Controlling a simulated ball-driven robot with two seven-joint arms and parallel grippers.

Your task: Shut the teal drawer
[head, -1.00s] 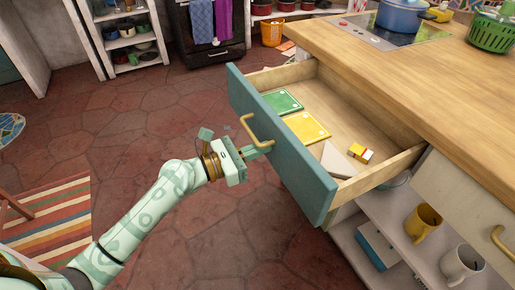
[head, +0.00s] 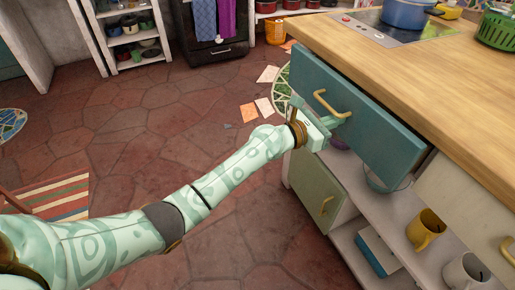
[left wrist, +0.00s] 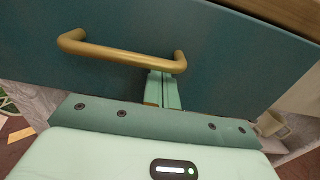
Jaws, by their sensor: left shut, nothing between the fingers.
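The teal drawer (head: 355,105) is under the wooden counter top, its front now close to the counter's edge. Its inside is hidden; a small gap may show at its right end. A brass handle (head: 330,105) is on the front. My left gripper (head: 338,118) is shut and empty, its fingertips at the drawer front just below the handle. In the left wrist view the shut fingers (left wrist: 163,90) point at the teal front (left wrist: 225,75), beside the right end of the handle (left wrist: 120,50), not around it. My right gripper is not in view.
The wooden counter top (head: 440,85) carries a blue pot (head: 406,14) and a green basket (head: 497,30). Open shelves below hold a yellow mug (head: 425,230) and a white mug (head: 465,270). Papers (head: 265,106) lie on the floor.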

